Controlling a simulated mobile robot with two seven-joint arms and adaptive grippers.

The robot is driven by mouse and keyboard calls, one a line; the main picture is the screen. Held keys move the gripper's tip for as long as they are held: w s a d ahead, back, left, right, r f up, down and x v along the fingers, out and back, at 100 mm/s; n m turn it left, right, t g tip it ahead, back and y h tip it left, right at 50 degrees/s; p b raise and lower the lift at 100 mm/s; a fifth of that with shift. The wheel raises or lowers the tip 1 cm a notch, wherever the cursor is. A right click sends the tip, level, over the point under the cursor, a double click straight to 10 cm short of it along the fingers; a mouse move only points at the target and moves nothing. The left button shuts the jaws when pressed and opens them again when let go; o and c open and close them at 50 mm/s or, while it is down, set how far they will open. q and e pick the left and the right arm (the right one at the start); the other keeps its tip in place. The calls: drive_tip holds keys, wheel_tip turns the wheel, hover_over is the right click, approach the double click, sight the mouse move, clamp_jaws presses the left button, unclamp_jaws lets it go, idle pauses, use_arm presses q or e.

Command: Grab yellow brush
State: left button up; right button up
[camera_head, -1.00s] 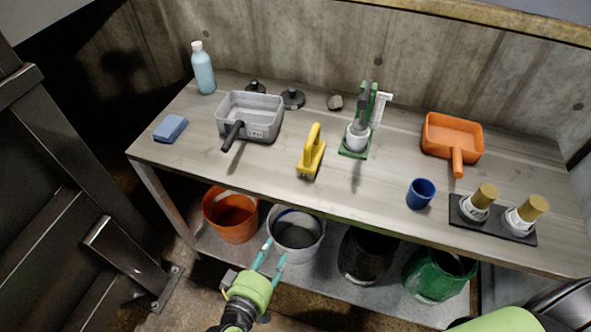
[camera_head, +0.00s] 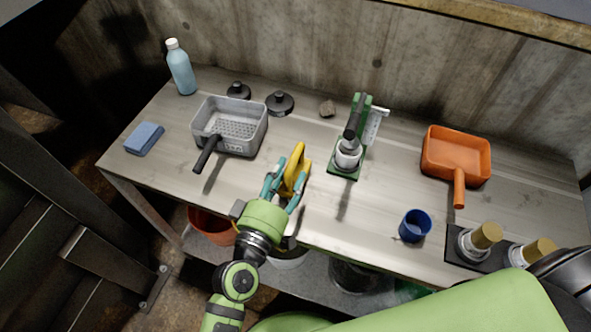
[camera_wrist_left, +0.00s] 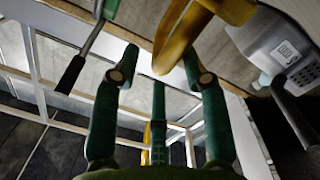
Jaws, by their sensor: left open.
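The yellow brush (camera_head: 296,168) stands on the workbench, near the middle of its front part. Its yellow handle (camera_wrist_left: 185,30) also shows large at the top of the left wrist view. My left gripper (camera_head: 284,188) is open at the brush, with its teal fingers on either side of the handle's lower part in the head view. In the left wrist view, the fingers (camera_wrist_left: 166,65) are apart and the handle lies beyond and between their tips. I cannot tell whether they touch it. The brush's base is partly hidden by the gripper. My right gripper is not in view.
A grey basket (camera_head: 228,128) with a black handle is left of the brush. A green press-like tool (camera_head: 352,150) stands right of it. An orange pan (camera_head: 455,155), a blue cup (camera_head: 415,226) and gold-topped items (camera_head: 485,236) are farther right. Buckets sit on the shelf below.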

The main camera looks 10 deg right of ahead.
use_arm(q)
drive_tip(key=x, duration=0.3)
drive_tip(key=shift+w+d, duration=0.25)
drive_tip(key=shift+w, duration=0.15)
clamp_jaws()
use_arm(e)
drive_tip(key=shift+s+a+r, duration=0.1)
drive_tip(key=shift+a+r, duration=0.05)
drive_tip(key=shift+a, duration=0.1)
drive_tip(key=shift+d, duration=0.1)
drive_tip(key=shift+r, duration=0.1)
